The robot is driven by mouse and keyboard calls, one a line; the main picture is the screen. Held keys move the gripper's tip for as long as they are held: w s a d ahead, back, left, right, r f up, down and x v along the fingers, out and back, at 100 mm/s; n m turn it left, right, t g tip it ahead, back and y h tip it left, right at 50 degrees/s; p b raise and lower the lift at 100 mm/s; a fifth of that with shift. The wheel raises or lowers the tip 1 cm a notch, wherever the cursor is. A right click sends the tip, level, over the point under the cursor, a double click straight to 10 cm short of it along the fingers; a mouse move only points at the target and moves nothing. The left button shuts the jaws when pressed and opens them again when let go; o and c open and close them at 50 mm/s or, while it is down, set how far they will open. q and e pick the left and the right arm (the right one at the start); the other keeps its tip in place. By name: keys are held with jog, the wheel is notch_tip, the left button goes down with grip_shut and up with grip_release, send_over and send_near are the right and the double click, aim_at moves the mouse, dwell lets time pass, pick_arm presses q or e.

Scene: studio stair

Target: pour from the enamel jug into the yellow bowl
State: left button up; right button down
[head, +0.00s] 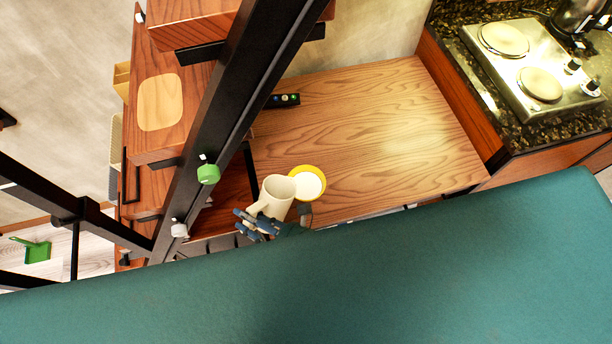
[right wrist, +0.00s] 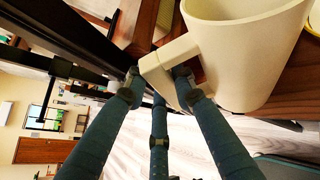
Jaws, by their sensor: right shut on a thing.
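The cream enamel jug (head: 277,193) is in my right gripper (head: 258,222), beside the yellow bowl and tilted. In the right wrist view the jug (right wrist: 245,55) fills the upper right, and the fingers of my right gripper (right wrist: 158,82) are closed around its squared handle. The yellow bowl (head: 322,172) stands on the wooden tabletop, just right of the jug, with white showing inside its rim. In the right wrist view a sliver of its yellow rim (right wrist: 315,22) shows at the right edge. Whether anything flows from the jug cannot be told. My left gripper is not in view.
The wooden tabletop (head: 400,130) is clear to the right of the bowl. A black device with buttons (head: 284,100) lies at its back left. A black stair beam (head: 225,115) runs close on the left. A hotplate (head: 540,75) stands on the dark counter at right.

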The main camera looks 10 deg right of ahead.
jog(key=a+f+n, duration=0.1)
jog(key=s+a+f+n+h, duration=0.1)
jog(key=f, duration=0.1)
jog(key=shift+s+a+f+n+t+h, duration=0.15)
jog(key=shift+f+n+t+h, duration=0.15)
jog(key=shift+t, duration=0.1)
jog(key=shift+s+a+f+n+h+b, duration=0.2)
jog(key=shift+f+n+h+b, duration=0.1)
jog(key=shift+f+n, duration=0.25)
jog(key=shift+s, duration=0.1)
